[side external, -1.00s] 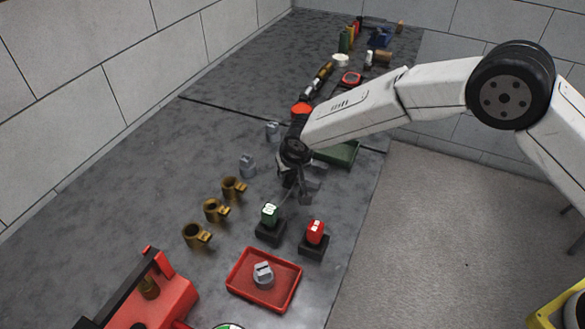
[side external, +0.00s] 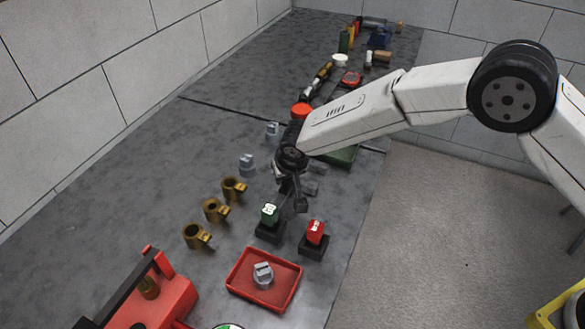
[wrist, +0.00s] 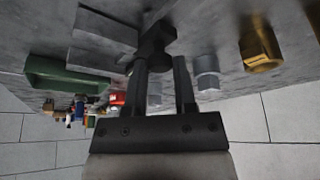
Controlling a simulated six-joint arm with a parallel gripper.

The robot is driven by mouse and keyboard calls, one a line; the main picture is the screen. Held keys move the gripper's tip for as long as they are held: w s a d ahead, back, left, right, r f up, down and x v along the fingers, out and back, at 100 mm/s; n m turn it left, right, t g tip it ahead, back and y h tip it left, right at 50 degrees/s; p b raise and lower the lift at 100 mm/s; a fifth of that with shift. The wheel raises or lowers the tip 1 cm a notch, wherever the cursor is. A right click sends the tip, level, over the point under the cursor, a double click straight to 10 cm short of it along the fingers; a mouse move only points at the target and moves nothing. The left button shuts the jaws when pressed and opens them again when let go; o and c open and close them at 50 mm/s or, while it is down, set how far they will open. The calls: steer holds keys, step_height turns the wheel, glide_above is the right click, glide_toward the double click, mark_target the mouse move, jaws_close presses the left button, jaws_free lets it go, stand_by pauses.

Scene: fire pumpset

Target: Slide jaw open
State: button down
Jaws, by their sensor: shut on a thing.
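My gripper (side external: 288,182) reaches down over the bench, behind the green button box. In the wrist view, its two fingers (wrist: 160,62) stand apart with a dark grey jaw-like piece (wrist: 155,42) at their tips. They are shut on this piece, though the contact is partly hidden. The dark piece also shows in the side view (side external: 300,203), just right of the fingers. Grey blocks (wrist: 100,40) lie beside it in the wrist view; one shows right of my gripper in the side view (side external: 312,188). I cannot tell whether the blocks and the piece are joined.
A green button box (side external: 269,213) and a red button box (side external: 315,232) stand close in front. Brass fittings (side external: 213,210) and grey fittings (side external: 247,165) stand to the left. A green tray (side external: 342,157) lies behind, a red tray (side external: 250,288) nearer the camera.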

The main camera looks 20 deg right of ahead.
steer(key=shift+c, duration=2.1)
jaws_free()
steer(key=shift+r, duration=0.1)
steer(key=v, duration=0.7)
steer(key=shift+s+r, duration=0.2)
steer(key=shift+r, duration=0.1)
steer(key=s+d+r+g, duration=0.15)
steer(key=s+d, duration=0.25)
steer(key=d, duration=0.5)
steer(key=s+d+r+t, duration=0.1)
steer(key=s+d+r, duration=0.15)
steer(key=d, duration=0.65)
steer(key=s+d, duration=0.5)
steer(key=s, duration=0.3)
steer(key=s+d+g, duration=0.1)
steer(key=s+d, duration=0.5)
steer(key=s, duration=0.2)
steer(key=shift+s+f, duration=0.25)
steer(key=shift+f, duration=0.05)
